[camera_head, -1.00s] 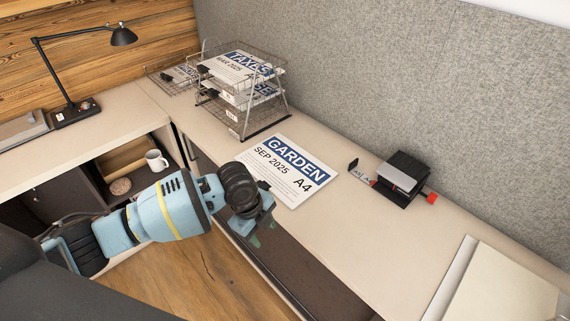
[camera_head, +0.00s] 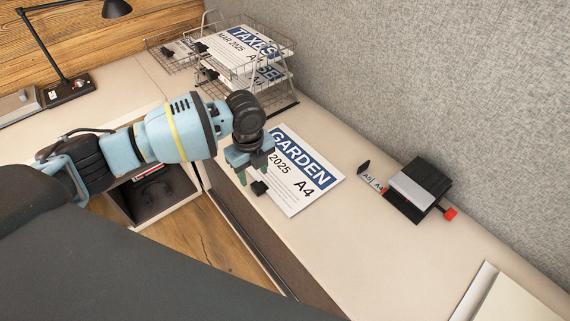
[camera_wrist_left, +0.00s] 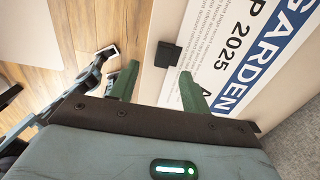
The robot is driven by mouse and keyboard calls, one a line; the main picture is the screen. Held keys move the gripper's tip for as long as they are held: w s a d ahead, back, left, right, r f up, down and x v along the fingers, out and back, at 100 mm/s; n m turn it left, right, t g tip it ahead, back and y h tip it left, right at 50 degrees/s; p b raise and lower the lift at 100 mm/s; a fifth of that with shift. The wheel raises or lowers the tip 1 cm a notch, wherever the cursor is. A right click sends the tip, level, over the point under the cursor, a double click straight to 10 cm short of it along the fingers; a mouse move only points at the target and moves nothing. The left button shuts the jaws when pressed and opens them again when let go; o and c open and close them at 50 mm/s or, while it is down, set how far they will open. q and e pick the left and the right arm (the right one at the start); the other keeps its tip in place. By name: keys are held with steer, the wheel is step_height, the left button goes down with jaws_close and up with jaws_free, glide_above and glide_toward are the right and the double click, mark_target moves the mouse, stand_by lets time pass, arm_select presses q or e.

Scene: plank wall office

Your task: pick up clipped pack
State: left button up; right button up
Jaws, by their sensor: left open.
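The clipped pack (camera_head: 306,186) is a flat white stack titled GARDEN, SEP 2025, A4, lying on the desk. Its black binder clip (camera_head: 260,188) is at the edge nearest the desk front. My left gripper (camera_head: 254,172) is over that edge, close to the clip, and covers part of the pack's left side. In the left wrist view the gripper's green fingers (camera_wrist_left: 158,88) are apart with nothing between them. The clip (camera_wrist_left: 168,55) shows just beyond the fingers, and the pack (camera_wrist_left: 235,50) extends to the right. My right gripper is not in view.
A wire tray rack (camera_head: 250,66) with other packs stands behind my left gripper. A black paper punch (camera_head: 420,187) with a red end and a small A5/A4 guide are to the right. A folder (camera_head: 515,300) lies at lower right. Desk between pack and punch is clear.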

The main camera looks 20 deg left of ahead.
mark_target(257, 186)
arm_select(q)
steer(key=shift+w+d+f, duration=0.1)
steer(key=shift+f, duration=1.3)
steer(key=shift+w+d+f, duration=0.1)
steer(key=shift+f, duration=1.25)
steer(key=shift+r, duration=0.1)
jaws_close()
